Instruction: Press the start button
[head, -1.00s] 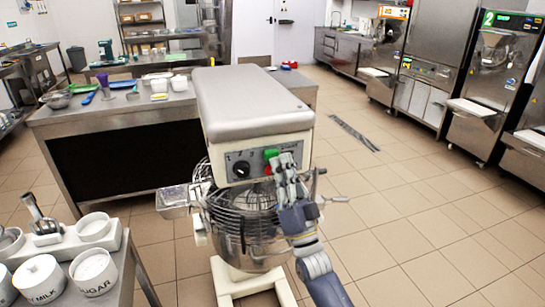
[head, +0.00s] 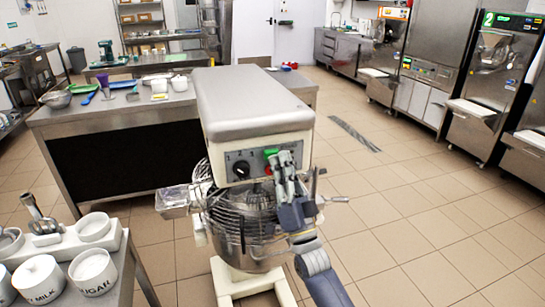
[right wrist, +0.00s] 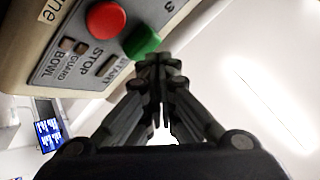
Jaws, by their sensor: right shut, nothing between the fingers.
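The mixer (head: 255,100) stands in the middle of the head view, with a control panel on its front. The green start button (head: 270,153) is on that panel, partly behind my right gripper (head: 281,157). In the right wrist view the green button (right wrist: 143,40) lies just beyond the shut, empty fingertips (right wrist: 158,62). They overlap its lower edge in the picture; I cannot tell whether they touch. The red stop button (right wrist: 105,20) is beside the green one. My left gripper is not in view.
A black dial (head: 241,169) sits left on the panel. The wire guard and bowl (head: 240,220) are below. A steel table (head: 120,112) stands behind at left, and a cart with white jars (head: 92,270) at lower left. The floor at right is clear.

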